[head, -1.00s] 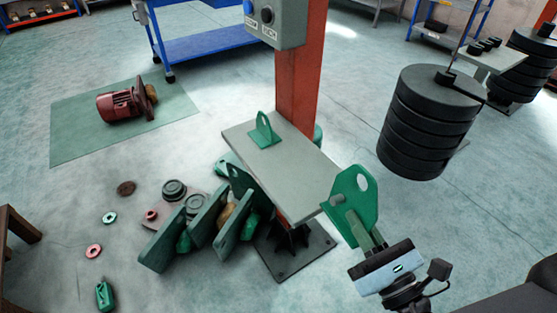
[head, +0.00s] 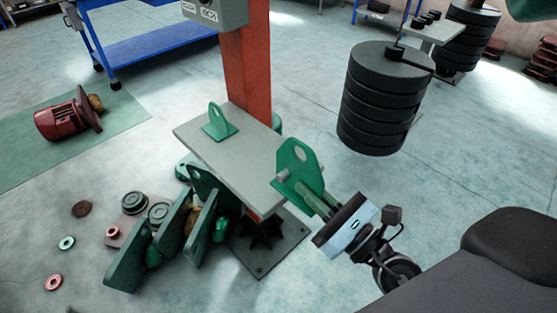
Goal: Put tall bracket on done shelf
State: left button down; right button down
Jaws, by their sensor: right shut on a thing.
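A large green bracket (head: 297,158) with a hole near its top, which looks like the tall bracket, is in my right gripper (head: 312,196). The gripper is shut on its lower part and holds it upright. The bracket appears beside the near right end of a grey plate-like shelf (head: 245,172) by the red column; I cannot tell whether they touch. A smaller green bracket (head: 218,122) with a hole stands at the far left of that plate. I cannot tell which surface is the done shelf. My left gripper is not in view.
Green plates (head: 135,252) and loose parts lie on the floor left of the stand. The red column (head: 246,75) rises behind the plate. A stack of black weights (head: 372,105) hangs at the right. A blue cart (head: 150,50) and a red motor (head: 65,118) are at the left.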

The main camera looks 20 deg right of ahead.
aim_at(286, 158)
jog(key=w, duration=0.9)
jog(key=shift+a+f, duration=0.15)
jog(key=shift+f, duration=0.15)
jog(key=shift+w+f, duration=0.1)
jog(key=shift+w, duration=0.4)
jog(key=shift+w, duration=0.15)
